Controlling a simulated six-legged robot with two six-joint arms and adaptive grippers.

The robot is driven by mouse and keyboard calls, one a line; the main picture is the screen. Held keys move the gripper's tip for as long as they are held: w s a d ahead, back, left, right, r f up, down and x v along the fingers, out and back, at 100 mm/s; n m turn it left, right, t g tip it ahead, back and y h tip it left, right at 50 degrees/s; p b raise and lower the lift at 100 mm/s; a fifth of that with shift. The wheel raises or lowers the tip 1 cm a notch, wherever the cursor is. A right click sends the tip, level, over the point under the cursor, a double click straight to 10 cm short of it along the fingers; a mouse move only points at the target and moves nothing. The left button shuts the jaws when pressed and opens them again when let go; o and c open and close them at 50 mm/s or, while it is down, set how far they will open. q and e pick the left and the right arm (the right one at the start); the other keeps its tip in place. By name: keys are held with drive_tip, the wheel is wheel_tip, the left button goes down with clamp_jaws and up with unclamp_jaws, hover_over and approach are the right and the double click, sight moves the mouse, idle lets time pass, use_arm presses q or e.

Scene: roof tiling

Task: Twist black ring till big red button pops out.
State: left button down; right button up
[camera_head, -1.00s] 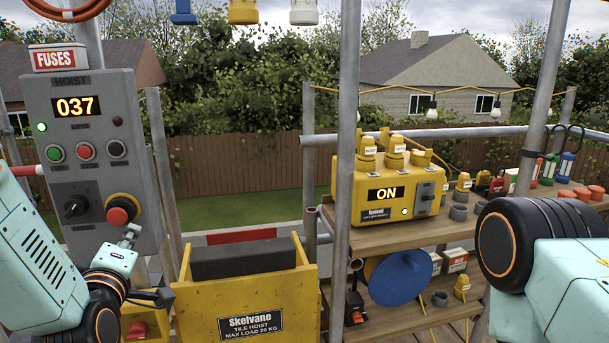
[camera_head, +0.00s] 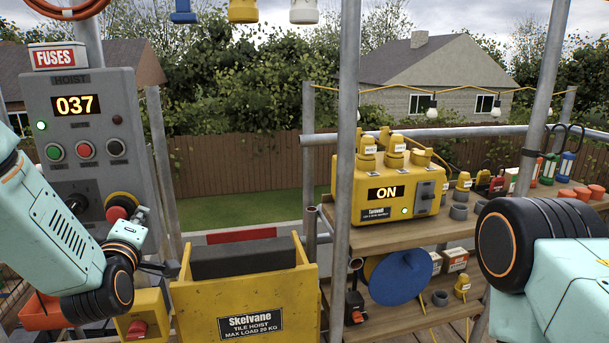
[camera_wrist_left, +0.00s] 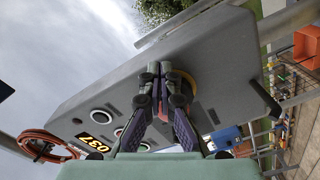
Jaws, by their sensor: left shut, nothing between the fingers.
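The big red button (camera_head: 116,213) sits on a yellow collar (camera_head: 122,199) at the lower right of the grey hoist panel (camera_head: 88,130). A dark edge around the button is probably the black ring; it is small and partly covered. My left gripper (camera_head: 138,214) is just in front and to the right of the button, hiding part of it. In the left wrist view my left gripper (camera_wrist_left: 154,70) is shut and empty, its fingers in front of the collar (camera_wrist_left: 185,84). I cannot tell whether they touch the button. My right gripper is out of view; only its arm shows.
The yellow hoist bin (camera_head: 245,300) stands below right. A scaffold pole (camera_head: 346,150) rises before the shelf with the yellow power box (camera_head: 386,185).

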use_arm(q)
drive_tip(key=shift+a, duration=0.2)
idle(0.4)
drive_tip(key=shift+a+r, duration=0.25)
idle(0.6)
drive_tip(key=shift+a+f+b, duration=0.15)
drive_tip(key=shift+f+b, duration=0.2)
drive_tip(key=shift+f, duration=0.1)
drive_tip(key=shift+a+f+b, duration=0.3)
drive_tip(key=shift+f+b, duration=0.05)
drive_tip(key=shift+f, duration=0.1)
drive_tip(key=shift+d+f, duration=0.1)
drive_tip(key=v, duration=0.6)
drive_tip(key=shift+d+f, duration=0.2)
drive_tip(key=shift+f, duration=0.15)
